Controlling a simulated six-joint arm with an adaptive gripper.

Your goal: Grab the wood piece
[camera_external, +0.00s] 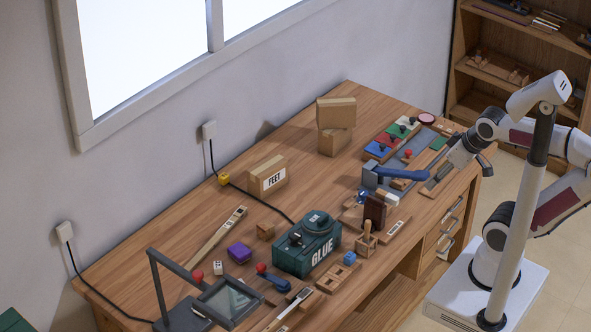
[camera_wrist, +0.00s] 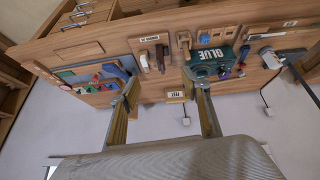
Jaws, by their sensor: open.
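Several wooden items lie on the workbench, and I cannot tell which one is the wood piece. A dark brown upright block (camera_external: 375,209) stands right of the middle; what looks like the same block shows in the wrist view (camera_wrist: 161,57). A light wooden holder with a peg (camera_external: 366,241) is just in front of it. A small wooden cube (camera_external: 265,230) sits behind the green glue box (camera_external: 307,246). My gripper (camera_external: 431,187) is over the bench's right end. In the wrist view my gripper (camera_wrist: 163,91) has its fingers spread wide with nothing held between them.
A carton marked FEET (camera_external: 267,177) and two stacked cartons (camera_external: 336,126) stand toward the back. A blue-handled tool (camera_external: 400,174) and coloured trays crowd the right end. A framed stand (camera_external: 205,296) is at the front left. The bench's left back is mostly clear.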

